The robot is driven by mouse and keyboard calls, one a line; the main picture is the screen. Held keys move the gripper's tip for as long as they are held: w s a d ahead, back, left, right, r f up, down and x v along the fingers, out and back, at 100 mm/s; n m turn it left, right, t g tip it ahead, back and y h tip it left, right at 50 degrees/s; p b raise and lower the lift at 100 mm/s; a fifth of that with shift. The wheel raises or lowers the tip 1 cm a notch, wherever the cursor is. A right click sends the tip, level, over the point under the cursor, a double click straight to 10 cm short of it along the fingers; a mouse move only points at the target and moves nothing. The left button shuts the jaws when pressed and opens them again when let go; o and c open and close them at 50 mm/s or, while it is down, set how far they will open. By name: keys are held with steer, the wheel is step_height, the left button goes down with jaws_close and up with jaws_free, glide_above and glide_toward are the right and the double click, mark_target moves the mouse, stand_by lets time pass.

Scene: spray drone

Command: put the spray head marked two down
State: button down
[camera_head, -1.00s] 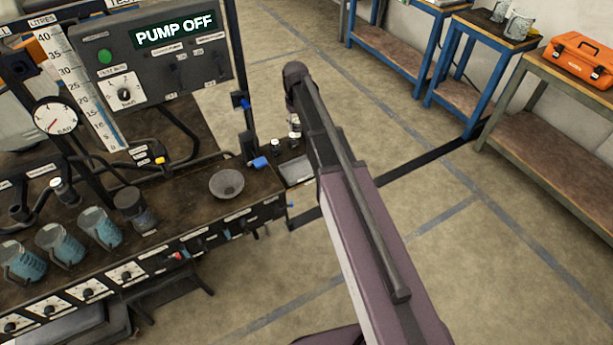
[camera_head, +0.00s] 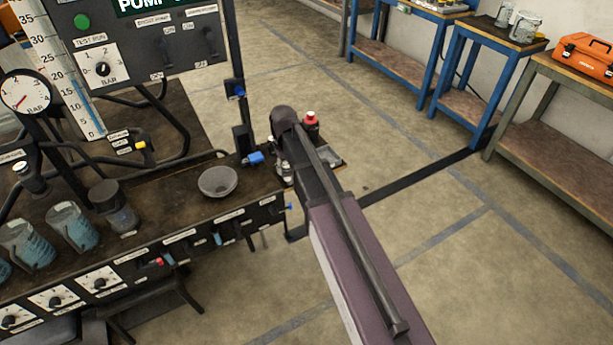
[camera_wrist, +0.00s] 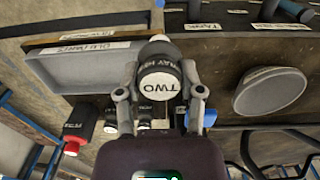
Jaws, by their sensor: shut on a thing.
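The spray head marked TWO (camera_wrist: 160,84) shows in the wrist view as a dark, round body with a white label. My gripper (camera_wrist: 161,95) is shut on it, with one finger on each side. It is over the bench end, beside a shallow grey tray (camera_wrist: 90,66) with a label on its edge. I cannot tell whether the spray head touches the surface below.
A grey bowl (camera_wrist: 270,91) lies right of my gripper in the wrist view, and on the bench (camera_head: 218,181) in the head view.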

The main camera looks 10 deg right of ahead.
steer(key=shift+s+a+f+b, duration=0.15)
steer(key=shift+s+f+b, duration=0.1)
steer(key=shift+f, duration=0.2)
steer(key=shift+s+a+f+b, duration=0.15)
steer(key=shift+f+b, duration=0.1)
steer(key=shift+f, duration=0.2)
steer(key=shift+d, duration=0.1)
steer(key=w+d, duration=0.3)
steer(key=w, duration=0.1)
steer(key=w+d+f+b, duration=0.1)
steer(key=w+d, duration=0.2)
steer(key=w, duration=0.1)
steer(key=w+d, duration=0.4)
steer(key=shift+w+d+f, duration=0.1)
steer(key=shift+w+f, duration=0.1)
steer(key=shift+f, duration=0.05)
steer(key=shift+f+b, duration=1.75)
steer(key=shift+b, duration=0.25)
steer(key=shift+f, duration=0.15)
steer(key=shift+c, duration=1.1)
jaws_free()
